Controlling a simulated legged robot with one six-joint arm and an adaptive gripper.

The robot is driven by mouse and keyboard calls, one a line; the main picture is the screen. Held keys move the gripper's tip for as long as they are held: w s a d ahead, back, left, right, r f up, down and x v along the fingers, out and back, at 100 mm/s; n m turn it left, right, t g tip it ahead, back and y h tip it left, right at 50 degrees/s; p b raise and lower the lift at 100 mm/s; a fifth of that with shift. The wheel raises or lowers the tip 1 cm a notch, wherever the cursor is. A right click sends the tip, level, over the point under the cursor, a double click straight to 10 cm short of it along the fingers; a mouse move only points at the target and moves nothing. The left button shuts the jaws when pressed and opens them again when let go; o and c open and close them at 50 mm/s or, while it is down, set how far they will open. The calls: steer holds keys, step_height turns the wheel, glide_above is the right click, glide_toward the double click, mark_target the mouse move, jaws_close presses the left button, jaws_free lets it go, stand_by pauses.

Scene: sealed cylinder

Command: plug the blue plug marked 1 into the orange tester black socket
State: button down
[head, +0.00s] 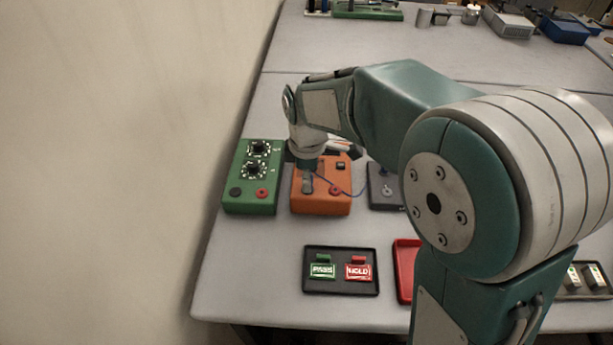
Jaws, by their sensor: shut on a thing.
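The orange tester (322,206) stands on the table with a red socket (335,190) at its front right. My gripper (307,186) points down over the front left of the tester, shut on the blue plug, which my fingers hide almost wholly. A thin blue cable (350,194) runs from the gripper area to the right across the tester. The tester's black socket is hidden behind my gripper, so I cannot tell whether the plug is in it or just above. The mark 1 cannot be read.
A green box (251,202) with two dials and black and red sockets stands close left of the tester. A dark grey box (383,199) is to the right, partly behind my arm. In front lie a black tray (341,289) with PASS and HOLD tags and a red tray (404,285).

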steer(key=shift+f, duration=0.35)
steer(key=shift+c, duration=2)
jaws_free()
step_height(320, 180, up, 12)
steer(key=shift+f, duration=0.1)
